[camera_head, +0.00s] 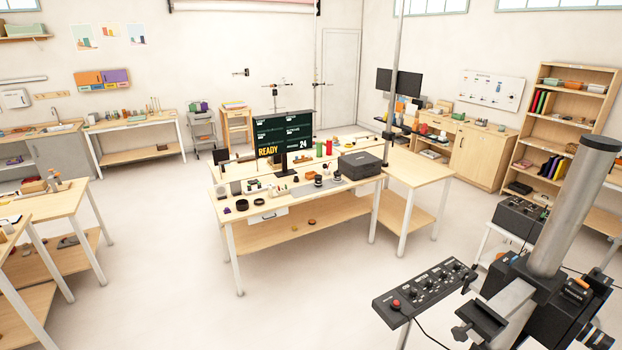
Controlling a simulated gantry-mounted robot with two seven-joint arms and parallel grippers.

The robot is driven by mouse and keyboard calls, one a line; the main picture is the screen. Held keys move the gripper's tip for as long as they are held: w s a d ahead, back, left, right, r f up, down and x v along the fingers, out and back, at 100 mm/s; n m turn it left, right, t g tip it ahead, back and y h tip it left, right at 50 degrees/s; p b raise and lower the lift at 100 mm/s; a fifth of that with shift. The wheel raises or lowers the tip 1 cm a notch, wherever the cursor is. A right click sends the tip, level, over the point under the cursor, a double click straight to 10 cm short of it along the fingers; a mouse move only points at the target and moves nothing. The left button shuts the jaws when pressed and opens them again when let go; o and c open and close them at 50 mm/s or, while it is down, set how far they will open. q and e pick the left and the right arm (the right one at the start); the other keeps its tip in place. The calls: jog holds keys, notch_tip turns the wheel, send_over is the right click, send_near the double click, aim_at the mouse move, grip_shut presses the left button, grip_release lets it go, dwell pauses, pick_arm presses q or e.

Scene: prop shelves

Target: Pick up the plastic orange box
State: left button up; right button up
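I cannot tell for certain which thing is the plastic orange box. A small orange box-like item (572,85) lies on the upper part of the wooden bookshelf at the right, among other small coloured items. An orange-brown box (34,186) sits on the wooden table at the left edge. A small orange piece (576,291) shows on black equipment at the lower right. An orange panel (88,78) is on the back-left wall. All are small in the head view. Neither of my grippers is clearly in view.
A wooden workbench (262,222) with a monitor (284,135) and a black case (360,164) stands in the middle. A control panel (425,290) and a thick grey post (575,210) occupy the lower right. The floor (170,270) between the left tables and the workbench is clear.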

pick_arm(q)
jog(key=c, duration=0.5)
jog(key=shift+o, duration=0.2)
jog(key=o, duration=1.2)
